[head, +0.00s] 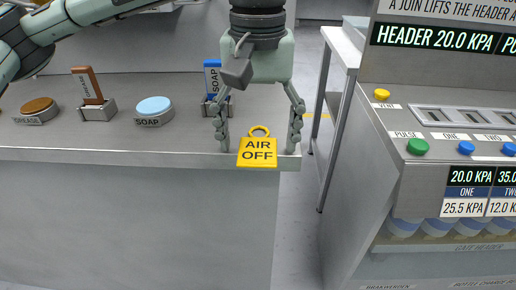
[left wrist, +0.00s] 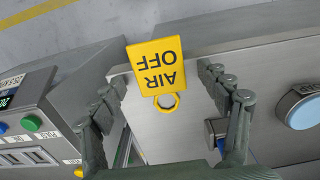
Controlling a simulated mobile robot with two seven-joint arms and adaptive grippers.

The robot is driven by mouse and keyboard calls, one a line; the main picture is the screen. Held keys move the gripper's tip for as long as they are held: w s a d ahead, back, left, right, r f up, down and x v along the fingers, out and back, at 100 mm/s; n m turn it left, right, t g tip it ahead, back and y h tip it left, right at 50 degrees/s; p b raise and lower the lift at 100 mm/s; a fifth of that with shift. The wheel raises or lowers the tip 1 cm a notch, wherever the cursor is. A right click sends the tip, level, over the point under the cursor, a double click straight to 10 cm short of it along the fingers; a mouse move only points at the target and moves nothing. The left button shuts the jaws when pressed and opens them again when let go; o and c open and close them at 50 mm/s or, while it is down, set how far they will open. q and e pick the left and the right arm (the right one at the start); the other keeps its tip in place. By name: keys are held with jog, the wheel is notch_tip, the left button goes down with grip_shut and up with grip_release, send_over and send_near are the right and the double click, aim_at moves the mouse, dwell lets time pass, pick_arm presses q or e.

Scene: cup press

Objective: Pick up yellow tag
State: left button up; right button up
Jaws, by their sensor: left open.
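The yellow tag (head: 257,152) reads "AIR OFF" and has a ring at its top. It is at the front right corner of the grey counter (head: 190,157), overlapping the front edge. My left gripper (head: 259,143) is over it, pointing down, with its fingers spread open to either side of the tag. In the left wrist view the tag (left wrist: 157,70) shows between the two open fingers (left wrist: 168,85), apart from both. I cannot tell its exact height relative to the fingertips. My right gripper is in neither view.
A blue soap button (head: 153,105), a brown block (head: 87,86) and a brown button (head: 38,106) are further left. The press panel (head: 450,150) is to the right, past a floor gap.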

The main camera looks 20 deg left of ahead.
pick_arm(q)
jog(key=shift+f, duration=0.1)
dwell(0.3)
jog(key=c, duration=0.9)
jog(key=shift+s, duration=0.1)
